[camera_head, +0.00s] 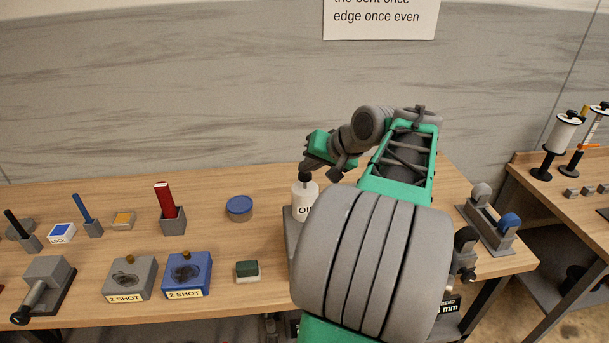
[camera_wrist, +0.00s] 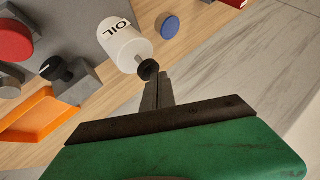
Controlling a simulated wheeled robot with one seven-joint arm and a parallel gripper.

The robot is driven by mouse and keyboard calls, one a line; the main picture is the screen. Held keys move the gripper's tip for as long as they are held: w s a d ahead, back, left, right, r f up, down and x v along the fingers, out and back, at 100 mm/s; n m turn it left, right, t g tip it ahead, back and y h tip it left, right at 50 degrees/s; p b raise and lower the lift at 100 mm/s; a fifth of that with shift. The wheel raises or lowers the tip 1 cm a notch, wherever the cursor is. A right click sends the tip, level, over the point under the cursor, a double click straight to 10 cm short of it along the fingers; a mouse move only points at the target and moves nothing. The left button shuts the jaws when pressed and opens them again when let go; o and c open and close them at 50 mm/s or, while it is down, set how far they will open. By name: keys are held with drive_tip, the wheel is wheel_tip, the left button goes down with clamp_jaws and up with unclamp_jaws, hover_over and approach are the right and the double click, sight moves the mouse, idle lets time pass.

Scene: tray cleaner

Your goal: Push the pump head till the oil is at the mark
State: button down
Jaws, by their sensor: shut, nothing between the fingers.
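A white bottle labelled OIL (camera_head: 304,201) stands upright on the bench, partly hidden behind my arm in the head view. It also shows in the wrist view (camera_wrist: 125,45). Its black pump head (camera_head: 305,178) is on top, and in the wrist view the pump head (camera_wrist: 149,69) is right at my fingertips. My gripper (camera_head: 307,168) is shut and empty, with the fingers (camera_wrist: 152,83) at the pump head; they appear to touch it, but the exact contact is hard to tell. The oil level and any mark on the bottle are not visible.
In the wrist view an orange tray (camera_wrist: 42,117), a dark knob (camera_wrist: 52,68) and a red round part (camera_wrist: 12,40) lie beside the bottle. A blue-lidded tin (camera_head: 239,207) stands left of it. Blocks labelled 2 SHOT (camera_head: 188,277) are further left. My arm hides the bench's middle.

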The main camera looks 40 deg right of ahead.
sight(308, 176)
drive_tip(key=shift+f+b, duration=0.55)
drive_tip(key=shift+f, duration=0.35)
idle(0.4)
drive_tip(key=shift+r, duration=0.1)
drive_tip(key=shift+r+p, duration=1.35)
drive_tip(key=shift+r, duration=0.05)
wheel_tip(308, 176, up, 5)
drive_tip(key=p, duration=0.5)
drive_tip(key=shift+r, duration=0.1)
